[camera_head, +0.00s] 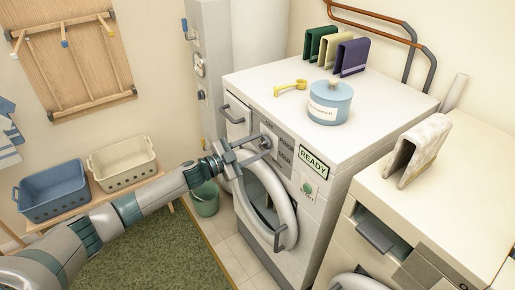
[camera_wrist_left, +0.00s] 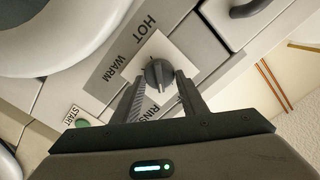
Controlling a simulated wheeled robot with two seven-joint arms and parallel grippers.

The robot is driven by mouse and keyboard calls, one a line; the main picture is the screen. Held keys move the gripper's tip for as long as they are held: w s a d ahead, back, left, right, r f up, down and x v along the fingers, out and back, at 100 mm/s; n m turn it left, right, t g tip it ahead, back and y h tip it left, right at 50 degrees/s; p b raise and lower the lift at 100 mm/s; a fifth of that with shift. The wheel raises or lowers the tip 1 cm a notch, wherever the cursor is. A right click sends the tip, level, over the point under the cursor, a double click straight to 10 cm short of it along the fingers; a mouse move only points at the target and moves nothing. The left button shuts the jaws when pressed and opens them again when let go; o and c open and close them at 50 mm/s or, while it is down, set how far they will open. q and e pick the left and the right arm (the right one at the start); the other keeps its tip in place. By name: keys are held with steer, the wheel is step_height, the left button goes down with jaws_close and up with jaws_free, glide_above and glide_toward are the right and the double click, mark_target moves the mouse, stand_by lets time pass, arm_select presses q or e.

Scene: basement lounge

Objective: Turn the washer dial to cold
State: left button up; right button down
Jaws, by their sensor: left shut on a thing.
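The white washer (camera_head: 300,235) stands in the middle of the head view, with a grey control panel and a lit READY sign (camera_head: 313,162). My left gripper (camera_head: 258,149) reaches its panel from the left. In the left wrist view the dark round dial (camera_wrist_left: 157,74) sits on a white square plate, between the fingers of my left gripper (camera_wrist_left: 160,88), which is shut on it. HOT and WARM show beside the dial, and RINSE is partly covered by a finger. My right gripper is not in view.
The washer's round door (camera_head: 268,205) lies just below the dial. A START button (camera_head: 308,190) is on the front. A blue canister (camera_head: 330,102) and yellow scoop (camera_head: 291,88) stand on top. A second machine (camera_head: 440,205) is at right; baskets (camera_head: 122,163) are at left.

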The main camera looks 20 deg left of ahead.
arm_select(q)
steer(key=m+b, duration=0.1)
steer(key=m, duration=0.3)
steer(key=m+b, duration=0.2)
steer(key=m, duration=0.1)
steer(key=m+b, duration=0.1)
steer(key=m, duration=0.3)
steer(key=shift+f+m, duration=0.3)
steer(key=shift+f, duration=0.05)
steer(key=shift+s+m, duration=0.1)
steer(key=shift+m, duration=0.2)
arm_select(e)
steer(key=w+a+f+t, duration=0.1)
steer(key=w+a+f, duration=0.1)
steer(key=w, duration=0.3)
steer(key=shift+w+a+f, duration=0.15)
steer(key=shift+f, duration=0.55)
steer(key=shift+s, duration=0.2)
arm_select(q)
steer(key=o, duration=1)
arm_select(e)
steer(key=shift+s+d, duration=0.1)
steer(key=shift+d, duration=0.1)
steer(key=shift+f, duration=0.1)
